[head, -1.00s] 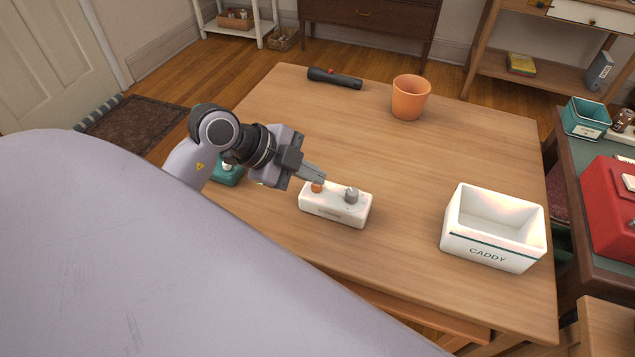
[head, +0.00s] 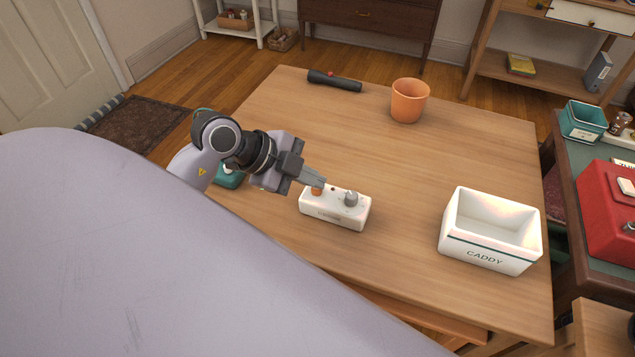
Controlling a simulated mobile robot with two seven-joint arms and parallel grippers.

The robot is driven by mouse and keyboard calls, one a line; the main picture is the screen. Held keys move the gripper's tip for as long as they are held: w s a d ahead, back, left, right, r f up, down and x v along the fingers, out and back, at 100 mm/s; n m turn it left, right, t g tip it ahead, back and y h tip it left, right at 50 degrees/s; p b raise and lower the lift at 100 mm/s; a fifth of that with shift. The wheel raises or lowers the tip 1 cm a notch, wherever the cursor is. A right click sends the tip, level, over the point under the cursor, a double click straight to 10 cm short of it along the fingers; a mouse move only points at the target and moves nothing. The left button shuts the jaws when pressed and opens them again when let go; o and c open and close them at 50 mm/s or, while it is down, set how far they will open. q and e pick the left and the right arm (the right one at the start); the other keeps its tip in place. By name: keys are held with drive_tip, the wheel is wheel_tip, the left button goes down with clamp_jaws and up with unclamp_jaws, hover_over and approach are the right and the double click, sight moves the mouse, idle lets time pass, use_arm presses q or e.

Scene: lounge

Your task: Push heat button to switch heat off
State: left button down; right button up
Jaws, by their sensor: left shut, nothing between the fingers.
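A white control box (head: 335,214) lies on the wooden table, with an orange button (head: 317,190) at its left and a grey knob (head: 351,198) at its right. A small dark red spot shows on its top between them. Lettering on its front is too small to read. My left gripper (head: 320,181) is shut and empty, its fingertips right at the orange button and partly covering it. I cannot tell whether they touch it. My right gripper is not in view.
A teal object (head: 229,177) sits partly hidden behind my left arm. A white caddy (head: 489,257) stands at the right, an orange cup (head: 409,101) and a black flashlight (head: 335,80) at the back. The middle of the table (head: 300,135) is clear.

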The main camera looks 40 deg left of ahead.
use_arm(q)
drive_tip(key=shift+r, duration=0.1)
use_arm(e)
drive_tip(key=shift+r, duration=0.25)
use_arm(q)
drive_tip(key=shift+r+p, duration=0.3)
wheel_tip(320, 180, up, 3)
drive_tip(key=p, duration=0.3)
drive_tip(key=shift+p, duration=0.35)
wheel_tip(320, 180, up, 2)
drive_tip(key=p, duration=0.3)
drive_tip(key=shift+r, duration=0.25)
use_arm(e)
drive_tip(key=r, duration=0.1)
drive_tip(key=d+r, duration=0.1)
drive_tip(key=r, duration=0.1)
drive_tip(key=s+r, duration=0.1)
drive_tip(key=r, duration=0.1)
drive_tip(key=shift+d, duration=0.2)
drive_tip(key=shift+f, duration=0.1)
use_arm(q)
drive_tip(key=shift+a, duration=0.1)
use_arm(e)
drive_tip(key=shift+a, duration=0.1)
